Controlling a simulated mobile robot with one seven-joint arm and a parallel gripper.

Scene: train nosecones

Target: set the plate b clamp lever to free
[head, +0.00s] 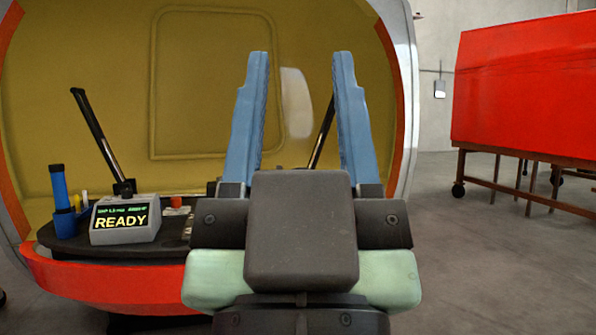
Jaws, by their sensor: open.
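My gripper (301,58) is in the middle of the head view, with its two blue fingers pointing up and spread apart, empty. One black lever (90,125) stands at the left, tilted up and to the left from a dark foot on the black deck. A second dark lever (322,134) shows between my fingers, tilted up to the right and partly covered by the right finger. Its lower end is hidden behind my gripper. No plate lettering is readable, so I cannot tell which lever belongs to plate b.
A grey display box (125,219) reading READY stands on the black deck (75,243), beside a blue cylinder (60,190). The olive nosecone shell (100,50) rises behind. A red nosecone (525,90) on a wheeled stand is at the right, with open floor before it.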

